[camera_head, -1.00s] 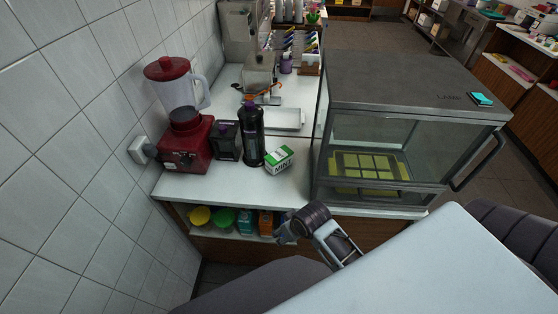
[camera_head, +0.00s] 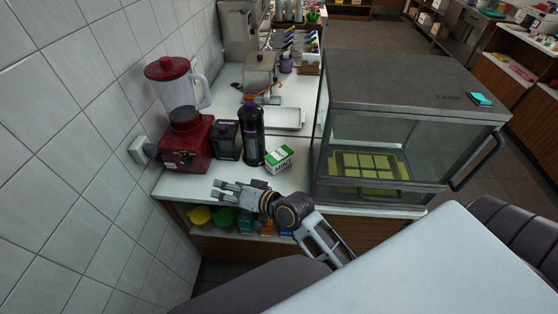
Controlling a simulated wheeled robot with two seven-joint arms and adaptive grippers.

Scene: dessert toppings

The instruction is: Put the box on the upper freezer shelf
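A small white and green box marked MINT (camera_head: 279,158) lies tilted on the white counter, beside a dark bottle. My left gripper (camera_head: 217,190) is raised at the counter's front edge, in front of the box and to its left. It points left, its fingers are apart and nothing is between them. It is apart from the box. A grey, glass-fronted case (camera_head: 415,90), which may be the freezer, stands to the right of the box. Inside it is a tray of yellow squares (camera_head: 368,162). I cannot make out an upper shelf. My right gripper is not in view.
A red blender (camera_head: 185,140), a black container (camera_head: 226,140) and the dark bottle (camera_head: 251,135) stand left of the box. A metal tray (camera_head: 285,118) lies behind it. Colourful items (camera_head: 222,219) sit on the shelf under the counter.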

